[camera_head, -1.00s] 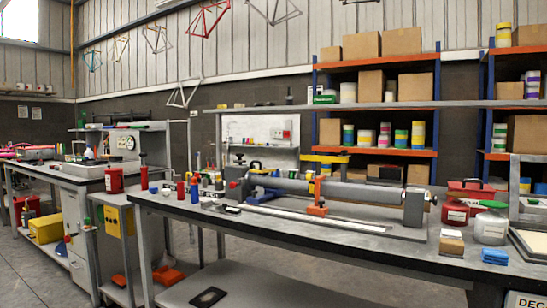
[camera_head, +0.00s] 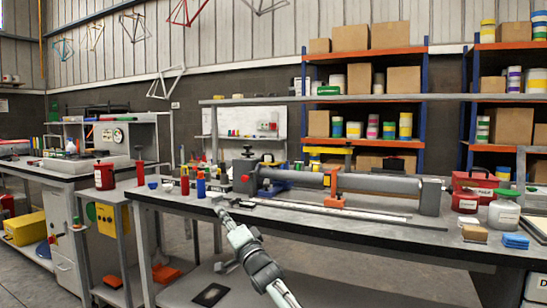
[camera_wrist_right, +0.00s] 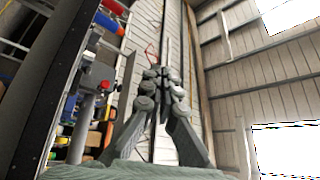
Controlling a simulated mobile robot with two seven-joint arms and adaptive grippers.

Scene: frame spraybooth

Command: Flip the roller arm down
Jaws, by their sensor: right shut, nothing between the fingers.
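A grey roller machine (camera_head: 305,179) lies lengthwise on the dark workbench. An upright orange bracket (camera_head: 334,190) stands against its tube, with a yellow crossbar (camera_head: 327,150) above. I cannot tell for sure which part is the roller arm. My right gripper (camera_head: 219,203) is at the bench's front edge, left of and in front of the machine, apart from it. It is shut and empty. In the right wrist view its fingers (camera_wrist_right: 160,74) meet and point up, with nothing between them. My left gripper is not in view.
Red and blue bottles (camera_head: 200,184) stand just behind my right gripper. A long metal rail (camera_head: 330,210) lies in front of the machine. A grey jar (camera_head: 503,213), a red container (camera_head: 465,200) and blue blocks (camera_head: 515,241) are at the right end.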

